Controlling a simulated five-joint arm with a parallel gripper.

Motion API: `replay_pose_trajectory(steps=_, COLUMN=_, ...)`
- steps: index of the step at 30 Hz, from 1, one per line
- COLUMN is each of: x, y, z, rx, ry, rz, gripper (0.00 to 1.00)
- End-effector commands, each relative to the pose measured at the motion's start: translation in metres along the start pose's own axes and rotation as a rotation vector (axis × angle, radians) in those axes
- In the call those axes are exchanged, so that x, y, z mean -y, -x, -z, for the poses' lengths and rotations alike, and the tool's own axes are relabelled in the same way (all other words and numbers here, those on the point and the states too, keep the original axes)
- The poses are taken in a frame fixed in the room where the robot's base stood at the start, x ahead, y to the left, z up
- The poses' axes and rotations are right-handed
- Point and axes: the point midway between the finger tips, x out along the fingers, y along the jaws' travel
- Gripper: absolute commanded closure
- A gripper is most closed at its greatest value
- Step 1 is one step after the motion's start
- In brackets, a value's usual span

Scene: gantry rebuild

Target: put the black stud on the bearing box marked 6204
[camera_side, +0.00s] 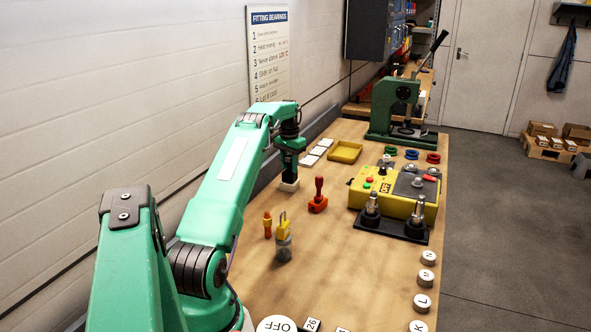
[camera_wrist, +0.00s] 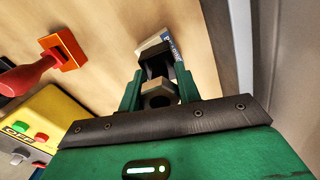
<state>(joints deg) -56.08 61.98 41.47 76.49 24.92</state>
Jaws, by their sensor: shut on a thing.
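My gripper (camera_side: 289,170) points down at the left side of the bench, just above a small white box (camera_side: 289,186). In the wrist view my gripper (camera_wrist: 158,78) is shut on a dark piece, the black stud (camera_wrist: 156,65), between its fingers. Part of the stud is hidden by the fingers. Beyond it lies the box with a blue label (camera_wrist: 160,42), partly covered; its number is not readable. I cannot tell whether the stud touches the box. More flat white boxes (camera_side: 312,155) lie in a row behind; their marks are too small to read.
A red stamp-like tool (camera_side: 318,196) stands right of my gripper; it also shows in the wrist view (camera_wrist: 50,60). A wall runs along the left edge.

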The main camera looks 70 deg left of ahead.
Motion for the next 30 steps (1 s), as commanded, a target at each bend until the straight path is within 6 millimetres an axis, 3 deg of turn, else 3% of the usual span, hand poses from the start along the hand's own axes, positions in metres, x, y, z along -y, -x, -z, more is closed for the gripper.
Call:
replay_pose_trajectory(steps=3, x=0.000, y=-0.002, z=0.000, rx=-0.001, ry=0.000, rz=0.001, gripper=1.00)
replay_pose_trajectory(steps=4, x=0.000, y=-0.003, z=0.000, rx=0.001, ry=0.000, rz=0.000, gripper=0.61)
replay_pose_trajectory(steps=7, x=0.000, y=-0.003, z=0.000, rx=0.001, ry=0.000, rz=0.000, gripper=0.45)
replay_pose_trajectory(steps=20, x=0.000, y=0.002, z=0.000, rx=0.000, ry=0.000, rz=0.000, gripper=0.45)
replay_pose_trajectory(steps=30, x=0.000, y=0.038, z=0.001, rx=-0.003, ry=0.000, rz=0.001, gripper=0.45)
